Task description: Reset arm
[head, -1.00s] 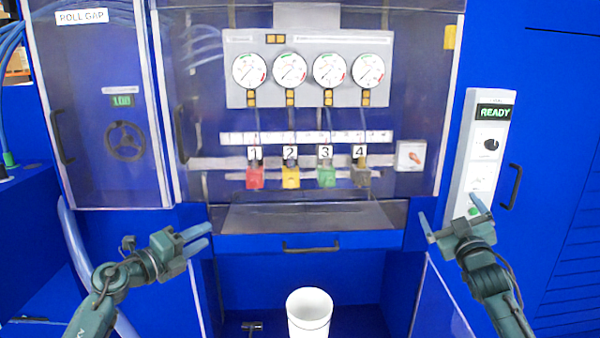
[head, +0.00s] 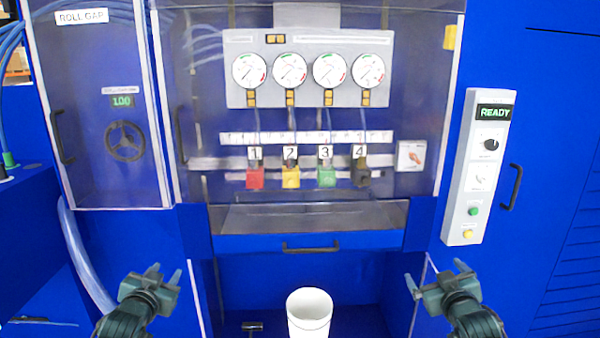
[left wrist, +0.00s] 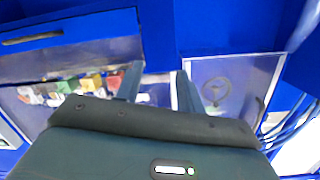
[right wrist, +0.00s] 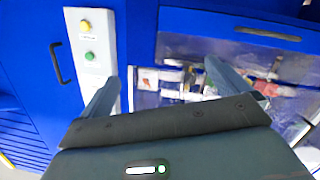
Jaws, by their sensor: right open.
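My left gripper (head: 165,274) is low on the left in the head view, in front of the blue machine. Its two fingers are apart with nothing between them, as the left wrist view also shows (left wrist: 156,88). My right gripper (head: 435,275) is low on the right, fingers apart and empty, also seen in the right wrist view (right wrist: 162,85). Both grippers are clear of the machine's controls. The control panel (head: 478,168) on the right shows READY, with a green button (head: 473,211) and a yellow button (head: 467,233).
A white bin (head: 309,315) stands low between my arms. A drawer or tray front with a black handle (head: 311,248) is above it. Several gauges (head: 289,70) and numbered coloured blocks (head: 291,177) sit behind a clear window. A roll gap door (head: 120,190) is at left.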

